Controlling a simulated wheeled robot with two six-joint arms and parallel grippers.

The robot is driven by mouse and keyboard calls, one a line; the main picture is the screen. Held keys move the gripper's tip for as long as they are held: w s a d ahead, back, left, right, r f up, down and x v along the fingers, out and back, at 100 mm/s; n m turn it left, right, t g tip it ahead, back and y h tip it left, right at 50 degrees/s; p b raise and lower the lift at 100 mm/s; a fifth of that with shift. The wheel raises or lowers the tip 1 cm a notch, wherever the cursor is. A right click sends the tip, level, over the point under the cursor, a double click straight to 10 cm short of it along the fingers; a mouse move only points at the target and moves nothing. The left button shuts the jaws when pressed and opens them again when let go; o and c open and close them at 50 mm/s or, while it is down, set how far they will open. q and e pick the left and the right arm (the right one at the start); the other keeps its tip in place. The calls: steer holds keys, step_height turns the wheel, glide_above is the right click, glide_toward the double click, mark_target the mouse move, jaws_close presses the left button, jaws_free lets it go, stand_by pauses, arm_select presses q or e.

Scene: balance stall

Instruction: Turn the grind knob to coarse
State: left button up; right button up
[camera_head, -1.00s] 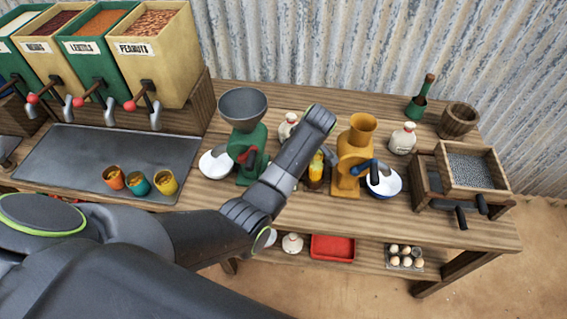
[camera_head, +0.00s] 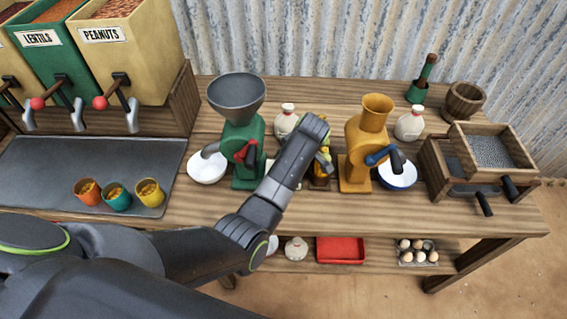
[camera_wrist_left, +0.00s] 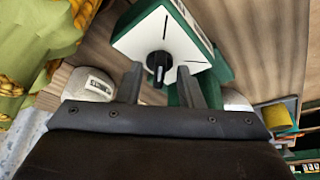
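The green mill (camera_head: 240,135) with a grey hopper and red crank stands on the bench. In the left wrist view its white panel (camera_wrist_left: 180,38) carries a black knob (camera_wrist_left: 158,64) and dark marks beside it. My left gripper (camera_wrist_left: 159,72) is open, with one finger on each side of the knob in the picture; I see gaps and cannot tell if either finger touches. In the head view my left arm covers the knob, and the gripper (camera_head: 324,155) is partly hidden between the green and orange mills. My right gripper is not in view.
White jugs (camera_head: 410,123) stand behind. A white bowl (camera_head: 206,168) is left of the green mill. Three cups, including the teal cup (camera_head: 117,197), stand on the grey tray (camera_head: 60,160).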

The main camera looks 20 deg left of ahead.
arm_select(q)
steer(key=shift+w+a+f, duration=0.1)
steer(key=shift+f, duration=0.3)
